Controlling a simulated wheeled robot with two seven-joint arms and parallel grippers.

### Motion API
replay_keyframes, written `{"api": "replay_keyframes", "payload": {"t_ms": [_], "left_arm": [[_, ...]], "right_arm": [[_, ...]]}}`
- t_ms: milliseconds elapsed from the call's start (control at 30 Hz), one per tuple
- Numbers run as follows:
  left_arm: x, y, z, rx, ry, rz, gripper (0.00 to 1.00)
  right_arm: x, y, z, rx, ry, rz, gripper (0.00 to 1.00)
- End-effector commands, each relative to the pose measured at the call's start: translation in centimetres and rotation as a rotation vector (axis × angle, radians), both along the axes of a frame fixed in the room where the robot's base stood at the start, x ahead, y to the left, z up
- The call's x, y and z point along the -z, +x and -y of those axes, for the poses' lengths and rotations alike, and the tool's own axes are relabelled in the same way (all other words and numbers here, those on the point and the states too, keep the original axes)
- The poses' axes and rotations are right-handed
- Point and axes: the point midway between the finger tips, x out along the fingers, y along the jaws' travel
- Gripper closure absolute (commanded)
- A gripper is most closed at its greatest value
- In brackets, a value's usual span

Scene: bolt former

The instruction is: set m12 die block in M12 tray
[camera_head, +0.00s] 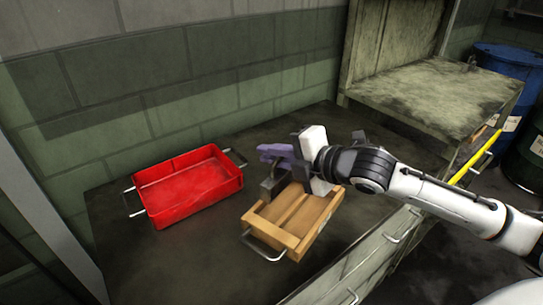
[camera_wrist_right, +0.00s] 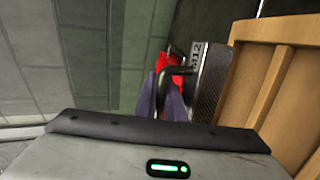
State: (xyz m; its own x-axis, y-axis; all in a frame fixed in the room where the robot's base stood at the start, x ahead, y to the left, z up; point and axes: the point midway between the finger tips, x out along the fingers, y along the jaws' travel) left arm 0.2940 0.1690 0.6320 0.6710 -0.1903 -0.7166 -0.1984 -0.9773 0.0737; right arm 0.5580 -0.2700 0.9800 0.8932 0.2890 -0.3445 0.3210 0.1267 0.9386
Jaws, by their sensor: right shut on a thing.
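My right gripper (camera_head: 290,168) reaches in from the right and is at the far end of the wooden tray (camera_head: 262,226). It is shut on the die block, a dark metal block (camera_wrist_right: 208,84) marked M12 in the right wrist view. In the head view the block is mostly hidden by my gripper. The block is beside the wooden tray's wall in the right wrist view; I cannot tell whether they touch. The wooden tray has a metal handle at its near end and a divider inside. I see no readable label on it. My left gripper is out of view.
A red tray (camera_head: 150,206) with metal handles stands to the left on the dark bench. A purple thing (camera_head: 274,150) is just behind my right gripper. A grimy raised shelf (camera_head: 440,95) stands at the back right, with a blue drum (camera_head: 505,72) beyond.

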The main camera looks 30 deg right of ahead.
Motion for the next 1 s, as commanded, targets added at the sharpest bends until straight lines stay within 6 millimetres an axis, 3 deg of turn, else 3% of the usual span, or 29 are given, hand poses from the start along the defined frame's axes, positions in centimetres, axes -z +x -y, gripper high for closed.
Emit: {"api": "replay_keyframes", "payload": {"t_ms": [367,600,967,1000], "left_arm": [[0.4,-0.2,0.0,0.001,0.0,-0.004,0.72],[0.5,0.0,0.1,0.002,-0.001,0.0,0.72],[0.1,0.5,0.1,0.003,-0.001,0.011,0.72],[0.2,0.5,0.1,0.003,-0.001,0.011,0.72]], "right_arm": [[2.5,0.2,0.0,-0.001,0.001,0.017,1.0],[5.3,0.2,0.0,-0.001,0.004,0.016,1.0],[5.7,0.2,0.0,-0.002,0.001,0.019,1.0],[6.4,0.0,0.0,0.0,-0.001,0.004,0.89]]}}
